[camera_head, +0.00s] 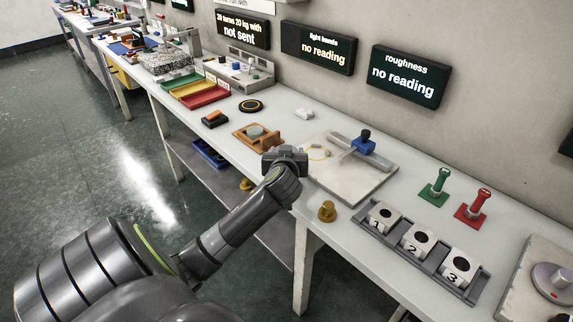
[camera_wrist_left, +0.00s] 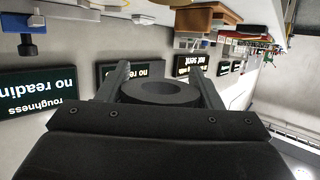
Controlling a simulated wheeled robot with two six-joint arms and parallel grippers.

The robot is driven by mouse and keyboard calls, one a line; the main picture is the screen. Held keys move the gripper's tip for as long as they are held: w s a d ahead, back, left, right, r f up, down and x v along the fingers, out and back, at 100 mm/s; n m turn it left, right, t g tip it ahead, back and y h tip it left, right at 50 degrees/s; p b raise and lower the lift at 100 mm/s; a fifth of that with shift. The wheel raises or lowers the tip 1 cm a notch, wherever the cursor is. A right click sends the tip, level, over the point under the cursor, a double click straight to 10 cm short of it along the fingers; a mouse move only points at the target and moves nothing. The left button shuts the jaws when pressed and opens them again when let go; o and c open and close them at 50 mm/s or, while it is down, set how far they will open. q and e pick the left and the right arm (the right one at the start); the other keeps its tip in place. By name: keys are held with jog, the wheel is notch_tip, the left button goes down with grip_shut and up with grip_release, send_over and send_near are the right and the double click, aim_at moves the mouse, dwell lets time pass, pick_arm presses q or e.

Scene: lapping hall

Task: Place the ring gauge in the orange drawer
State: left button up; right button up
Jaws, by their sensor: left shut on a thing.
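The ring gauge (camera_wrist_left: 160,98) is a thick dark grey ring. My left gripper (camera_wrist_left: 160,76) is shut on it, with one finger on each side, in the left wrist view. In the head view my left gripper (camera_head: 286,153) is over the bench between the brown wooden block and the pale plate, and the ring gauge cannot be made out there. I cannot pick out an orange drawer in either view. My right gripper is not in view.
The brown block (camera_head: 252,142) carries a grey-green disc. A pale plate (camera_head: 345,185) bears a blue clamp (camera_head: 363,144). A brass knob (camera_head: 327,211) stands at the front edge, left of the numbered-block rack (camera_head: 399,256). Green and red handled stands are farther right. Coloured trays (camera_head: 205,97) lie farther back.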

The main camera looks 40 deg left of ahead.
pick_arm(q)
jog(key=s+d+r+m+t+h, duration=0.1)
jog(key=d+r+m+h, duration=0.1)
jog(key=d+r, duration=0.3)
jog(key=s+d+r+m+t+h+p, duration=0.1)
jog(key=d+r+m+h, duration=0.2)
jog(key=d, duration=0.9)
jog(key=s+d+r+m+t+h+p, duration=0.1)
jog(key=d+r+m+h, duration=0.2)
jog(key=d+r, duration=0.5)
jog(key=shift+s+d+r+h, duration=0.2)
jog(key=shift+d+r+h, duration=0.1)
jog(key=shift+d+h, duration=0.45)
jog(key=w+a+f+n+g+y, duration=0.1)
jog(key=a+f+n+y, duration=0.1)
jog(key=a, duration=0.7)
jog(key=w+a+f+n+g+y+b, duration=0.1)
jog(key=a+f+n+y, duration=0.2)
jog(key=a+f, duration=0.3)
jog(key=w+a+f+n+g+y, duration=0.1)
jog(key=a+f+n+y, duration=0.2)
jog(key=a, duration=0.8)
jog(key=shift+w+a+f+y+b, duration=0.1)
jog(key=shift+a+f+y+b, duration=0.1)
jog(key=shift+f+y, duration=0.3)
jog(key=shift+w+a+f+y+b, duration=0.1)
jog(key=shift+f+y+b, duration=0.15)
jog(key=shift+f, duration=0.35)
